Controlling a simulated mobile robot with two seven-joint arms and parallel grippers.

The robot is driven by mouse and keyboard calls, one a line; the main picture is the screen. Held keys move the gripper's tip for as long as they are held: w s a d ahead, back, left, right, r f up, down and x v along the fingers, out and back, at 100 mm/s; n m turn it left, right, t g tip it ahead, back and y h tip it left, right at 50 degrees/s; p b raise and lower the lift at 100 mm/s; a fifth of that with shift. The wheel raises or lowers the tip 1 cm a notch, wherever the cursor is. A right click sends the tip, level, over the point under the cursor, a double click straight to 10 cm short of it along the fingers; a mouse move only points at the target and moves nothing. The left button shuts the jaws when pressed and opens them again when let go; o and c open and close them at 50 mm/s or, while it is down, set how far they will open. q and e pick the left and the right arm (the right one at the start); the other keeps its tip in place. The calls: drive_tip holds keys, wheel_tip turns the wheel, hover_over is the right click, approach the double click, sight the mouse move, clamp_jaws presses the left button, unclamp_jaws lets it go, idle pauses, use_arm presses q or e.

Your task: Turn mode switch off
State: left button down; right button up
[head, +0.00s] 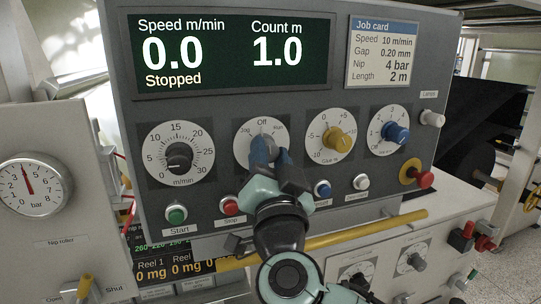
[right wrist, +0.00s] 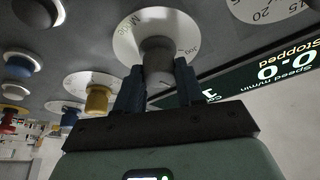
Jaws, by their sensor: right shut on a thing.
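The mode switch's round white dial (head: 246,148), marked Jog, Off and Run, is on the grey control panel, second from the left in the dial row. Its grey knob (right wrist: 158,62) shows in the right wrist view. My right gripper (head: 264,148) is in front of the dial. Its two dark fingers are on either side of the knob and shut on it. In the head view the gripper hides the knob, so I cannot tell which mark it points at. My left gripper is not in view.
The display (head: 220,54) reads 0.0 m/min, 1.0 m and Stopped. A black speed knob (head: 179,156) is left of the switch; yellow (head: 339,141) and blue (head: 396,132) knobs are right. Start (head: 176,214) and Stop (head: 230,207) buttons and a yellow bar (head: 365,234) are below.

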drive_tip(key=shift+m, duration=0.5)
drive_tip(key=o, duration=1)
drive_tip(key=shift+o, duration=0.2)
drive_tip(key=shift+s+f, duration=0.2)
drive_tip(key=shift+s, duration=0.1)
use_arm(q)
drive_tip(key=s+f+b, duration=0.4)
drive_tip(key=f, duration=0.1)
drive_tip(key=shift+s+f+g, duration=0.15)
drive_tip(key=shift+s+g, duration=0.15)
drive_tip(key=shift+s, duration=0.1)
use_arm(e)
drive_tip(key=v, duration=1.2)
drive_tip(key=shift+s, duration=0.35)
